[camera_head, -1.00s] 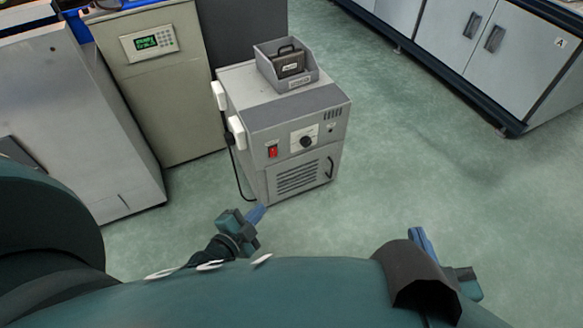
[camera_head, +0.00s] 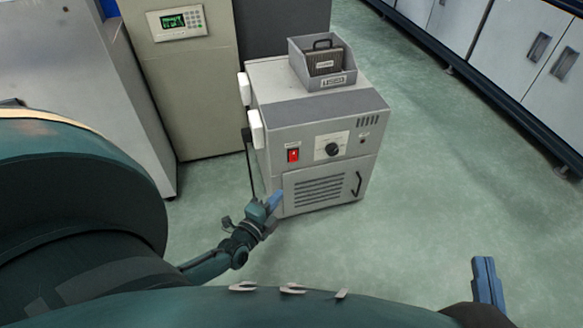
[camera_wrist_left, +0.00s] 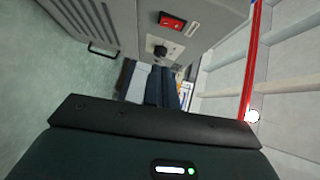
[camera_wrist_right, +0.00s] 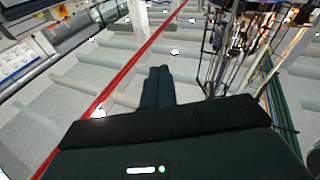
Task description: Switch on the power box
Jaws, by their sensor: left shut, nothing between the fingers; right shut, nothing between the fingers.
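The power box (camera_head: 270,128) is a grey cabinet on the floor with a red rocker switch (camera_head: 293,155) at the left of its front. A black knob (camera_head: 332,149) sits right of the switch. In the left wrist view the red switch (camera_wrist_left: 172,22) and the knob (camera_wrist_left: 160,50) show near the top. My left gripper (camera_head: 275,200) is shut and empty, low in front of the box and below the switch, apart from the switch. Its fingers (camera_wrist_left: 163,88) point toward the box front. My right gripper (camera_head: 484,262) is shut and empty, at the lower right, away from the box.
A grey tray (camera_head: 350,80) with a dark case stands on the box. White plugs (camera_head: 256,131) and a black cable are on its left side. A beige cabinet with a green display (camera_head: 172,21) stands behind left. White cabinets (camera_head: 540,80) line the right. The floor between is clear.

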